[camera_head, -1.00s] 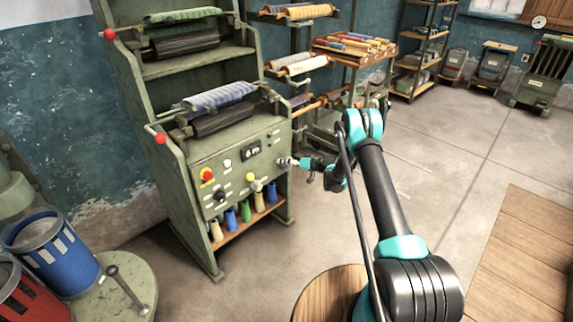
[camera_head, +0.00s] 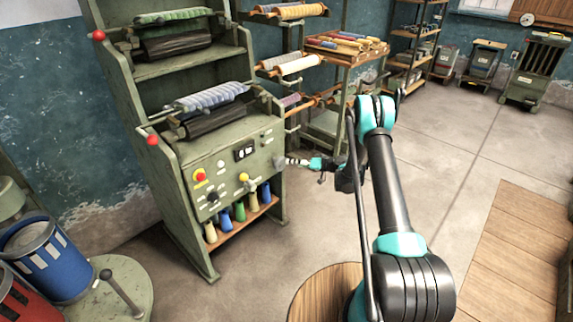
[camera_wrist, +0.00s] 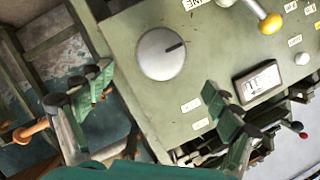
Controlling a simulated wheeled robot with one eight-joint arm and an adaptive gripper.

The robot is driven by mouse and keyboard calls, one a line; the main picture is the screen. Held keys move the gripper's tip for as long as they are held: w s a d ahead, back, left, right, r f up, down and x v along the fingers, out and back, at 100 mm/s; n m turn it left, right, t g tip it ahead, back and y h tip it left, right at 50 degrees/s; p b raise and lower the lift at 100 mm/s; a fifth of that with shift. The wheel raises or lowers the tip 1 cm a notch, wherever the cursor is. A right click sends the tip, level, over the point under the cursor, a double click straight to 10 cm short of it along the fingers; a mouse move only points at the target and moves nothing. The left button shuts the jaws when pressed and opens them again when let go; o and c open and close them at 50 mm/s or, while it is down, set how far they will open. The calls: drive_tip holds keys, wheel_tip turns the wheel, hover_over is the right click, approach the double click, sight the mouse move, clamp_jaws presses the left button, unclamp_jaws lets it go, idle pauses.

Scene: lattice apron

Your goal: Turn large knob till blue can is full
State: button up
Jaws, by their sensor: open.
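The large knob (camera_wrist: 161,54) is a round grey dial with a dark pointer line, on the green machine's front panel in the wrist view. In the head view the knob (camera_head: 279,162) shows at the panel's right side. My gripper (camera_wrist: 160,100) is open and empty, its two green-padded fingers spread below the knob in the picture, apart from it. In the head view my gripper (camera_head: 290,162) is just right of the knob. The blue can (camera_head: 62,268), with white stripes, stands at the lower left. I cannot tell how full it is.
The panel (camera_head: 228,165) also carries a red knob (camera_head: 199,175), a yellow-knobbed lever (camera_head: 244,177) and a small display (camera_head: 244,150). Several coloured bobbins (camera_head: 239,211) stand below. A red can (camera_head: 15,303) is beside the blue one. Floor at right is open.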

drive_tip(key=shift+v, duration=1.5)
drive_tip(key=shift+r, duration=0.15)
drive_tip(key=s+d+r+m+g+h, duration=0.1)
drive_tip(key=s+d+r+h, duration=0.25)
drive_tip(key=s+r, duration=0.5)
drive_tip(key=s+d+r+m+h, duration=0.15)
drive_tip(key=s+d+r, duration=0.25)
drive_tip(key=s+r, duration=0.4)
drive_tip(key=s+d+r+m+h, duration=0.1)
drive_tip(key=s+d+h, duration=0.3)
drive_tip(key=s, duration=1.1)
drive_tip(key=s+d+r+m+h, duration=0.1)
drive_tip(key=s+d+h, duration=0.3)
drive_tip(key=s+d, duration=0.6)
drive_tip(key=s, duration=0.5)
drive_tip(key=shift+s+d+m+g, duration=0.3)
drive_tip(key=shift+s+d+m, duration=0.05)
